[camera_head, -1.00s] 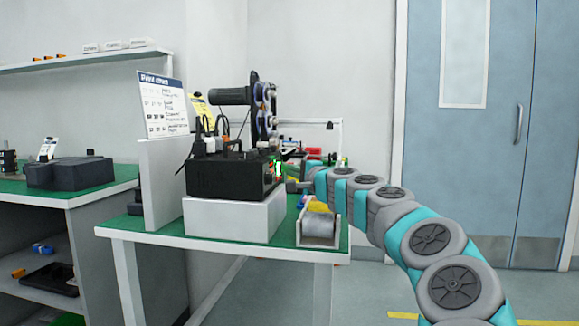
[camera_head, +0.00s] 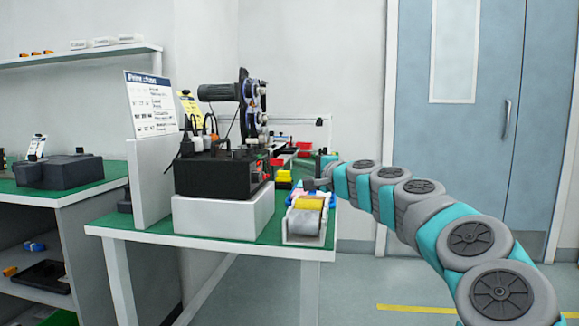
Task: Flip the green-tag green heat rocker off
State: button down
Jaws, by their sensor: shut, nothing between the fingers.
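The black heat unit (camera_head: 212,177) stands on a white block on the green-topped table. Its right-hand end face (camera_head: 263,168) is seen at a steep angle and carries small red and green marks. The green-tag rocker is too small to make out there, and its position cannot be told. My gripper (camera_head: 313,184) is shut and empty. It is to the right of the unit, apart from it, above the table's right part.
A holder with a grey roll (camera_head: 304,222) stands at the table's front right, below my gripper. A white upright panel with a sign (camera_head: 152,104) stands left of the unit. Yellow, blue and red items lie behind. Open floor lies right of the table.

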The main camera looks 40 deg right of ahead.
jog(key=s, duration=0.5)
jog(key=shift+a+r, duration=0.15)
jog(key=shift+a, duration=0.05)
dwell(0.4)
